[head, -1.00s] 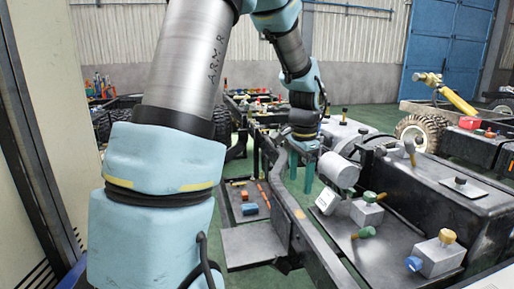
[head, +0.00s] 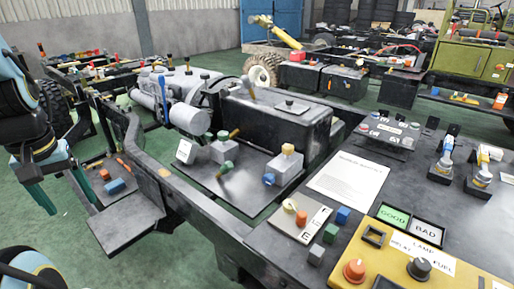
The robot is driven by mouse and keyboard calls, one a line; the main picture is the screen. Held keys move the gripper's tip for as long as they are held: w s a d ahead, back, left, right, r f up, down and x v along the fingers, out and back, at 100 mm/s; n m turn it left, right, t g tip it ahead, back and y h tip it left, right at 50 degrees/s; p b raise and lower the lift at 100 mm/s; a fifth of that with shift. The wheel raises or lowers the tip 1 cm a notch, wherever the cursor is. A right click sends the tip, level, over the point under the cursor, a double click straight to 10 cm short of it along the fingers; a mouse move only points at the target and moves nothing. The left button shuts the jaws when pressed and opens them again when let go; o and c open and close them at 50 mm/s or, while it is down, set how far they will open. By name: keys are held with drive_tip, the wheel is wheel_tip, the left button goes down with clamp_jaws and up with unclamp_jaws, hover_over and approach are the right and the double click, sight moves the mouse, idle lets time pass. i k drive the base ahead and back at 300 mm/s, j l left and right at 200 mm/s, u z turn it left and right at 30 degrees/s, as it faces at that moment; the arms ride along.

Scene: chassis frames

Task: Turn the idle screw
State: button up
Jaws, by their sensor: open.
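I cannot tell which part is the idle screw; no label for it is legible. Candidates sit on the dark plate (head: 240,190) in the middle: a grey block (head: 285,168) with a tan knob (head: 288,149) on top and a blue knob (head: 269,179) at its side. Left of it is another grey block (head: 223,153), with a green knob (head: 225,168) low in front. My gripper (head: 72,206) is at the left, pointing down with two teal fingers apart and nothing between them. It is well left of the plate and its knobs.
A chassis rail (head: 190,197) runs between my gripper and the plate. At the right are a printed sheet (head: 347,180), a yellow panel (head: 415,262) with knobs, and GOOD and BAD tiles (head: 410,226). A tray with a blue block (head: 115,186) lies beside my gripper. Green floor is open at the lower left.

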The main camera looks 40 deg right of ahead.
sight(288, 150)
drive_tip(key=i+l+z, duration=0.1)
drive_tip(key=l+z, duration=0.15)
drive_tip(key=z, duration=0.25)
drive_tip(key=i+l+z, duration=0.15)
drive_tip(key=z, duration=0.3)
